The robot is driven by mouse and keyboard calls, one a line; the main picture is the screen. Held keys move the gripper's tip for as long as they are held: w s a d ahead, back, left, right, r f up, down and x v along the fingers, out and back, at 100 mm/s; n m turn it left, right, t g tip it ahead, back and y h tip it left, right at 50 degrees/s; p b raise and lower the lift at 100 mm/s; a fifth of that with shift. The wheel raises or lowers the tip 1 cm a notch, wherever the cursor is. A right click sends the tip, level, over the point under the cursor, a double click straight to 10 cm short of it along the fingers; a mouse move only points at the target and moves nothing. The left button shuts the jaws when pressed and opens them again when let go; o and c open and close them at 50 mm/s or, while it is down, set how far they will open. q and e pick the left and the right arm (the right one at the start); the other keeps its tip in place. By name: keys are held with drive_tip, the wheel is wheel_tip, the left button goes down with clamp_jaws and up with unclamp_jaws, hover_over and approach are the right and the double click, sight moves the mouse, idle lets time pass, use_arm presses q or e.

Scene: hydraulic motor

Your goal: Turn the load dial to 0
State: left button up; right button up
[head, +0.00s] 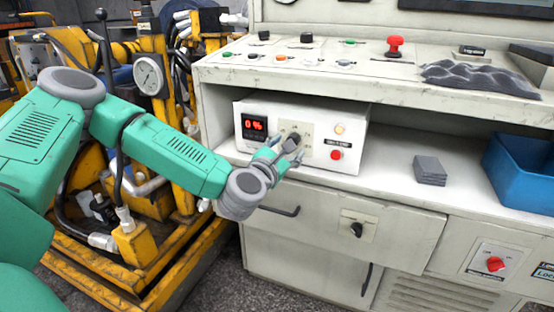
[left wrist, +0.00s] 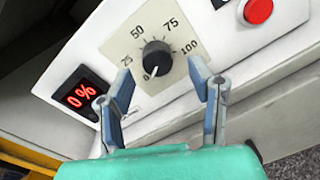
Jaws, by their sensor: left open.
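The load dial (left wrist: 157,57) is a black knob on a scale plate marked 25, 50, 75 and 100. Its white pointer line points down toward the 0 end. My left gripper (left wrist: 165,105) is open, with one finger on each side of the view below the dial. In the head view my left gripper (head: 278,155) is in front of the dial (head: 291,142), partly covering it. The fingers appear apart from the knob. My right gripper is not in view.
The white control box (head: 350,120) sits on a shelf under the upper console. It carries a red button (head: 336,155) and a pale lamp (head: 340,129). A grey stack (head: 430,170) and a blue bin (head: 522,170) stand to the right. Yellow machinery (head: 140,255) fills the left.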

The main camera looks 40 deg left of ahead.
use_arm(q)
drive_tip(key=s+d, duration=0.1)
drive_tip(key=s, duration=0.9)
drive_tip(key=shift+s+d, duration=0.15)
drive_tip(key=shift+d, duration=0.2)
